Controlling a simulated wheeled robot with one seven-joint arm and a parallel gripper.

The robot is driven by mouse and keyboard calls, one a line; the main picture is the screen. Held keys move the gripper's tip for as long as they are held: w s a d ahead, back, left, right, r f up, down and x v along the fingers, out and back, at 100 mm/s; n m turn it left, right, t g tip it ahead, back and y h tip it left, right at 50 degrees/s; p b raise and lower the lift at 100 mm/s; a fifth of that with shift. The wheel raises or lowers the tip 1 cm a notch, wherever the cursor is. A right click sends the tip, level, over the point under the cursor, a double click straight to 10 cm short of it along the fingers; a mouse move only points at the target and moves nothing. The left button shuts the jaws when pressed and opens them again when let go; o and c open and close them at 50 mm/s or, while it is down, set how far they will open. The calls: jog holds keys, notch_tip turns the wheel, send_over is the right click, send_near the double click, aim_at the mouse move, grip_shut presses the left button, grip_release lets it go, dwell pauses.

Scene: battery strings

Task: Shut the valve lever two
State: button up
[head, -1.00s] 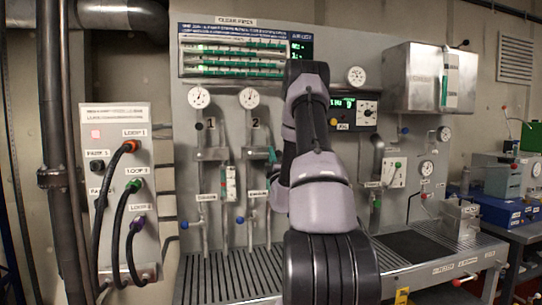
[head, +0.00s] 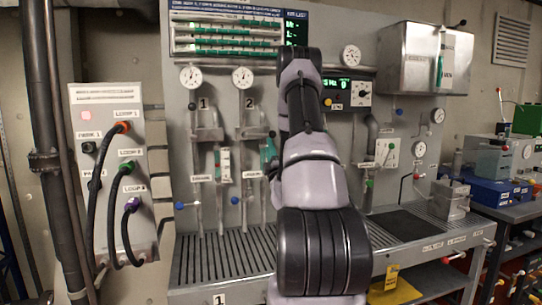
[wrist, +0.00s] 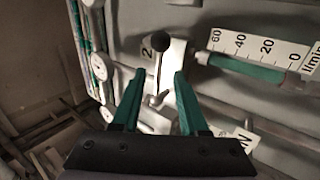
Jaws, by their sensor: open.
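My gripper (wrist: 159,76) has two green fingers, apart, one on each side of the rod. The ball is just past the fingertips. I cannot tell whether either finger touches the rod. In the head view the plate marked 2 (head: 249,102) is on the grey panel, below the right-hand gauge. A bit of green finger shows left of my arm; my arm hides most of the gripper.
A flow tube (wrist: 258,69) with a 60-to-0 scale lies right of the fingers in the wrist view. Valve one's plate (head: 204,103) and pipe stand to the left. A slatted bench (head: 225,258) runs below. A loop box (head: 112,150) with hoses is at far left.

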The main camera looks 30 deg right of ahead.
jog(key=v, duration=0.3)
jog(key=shift+f, duration=0.1)
jog(key=shift+s, duration=0.1)
dwell(0.8)
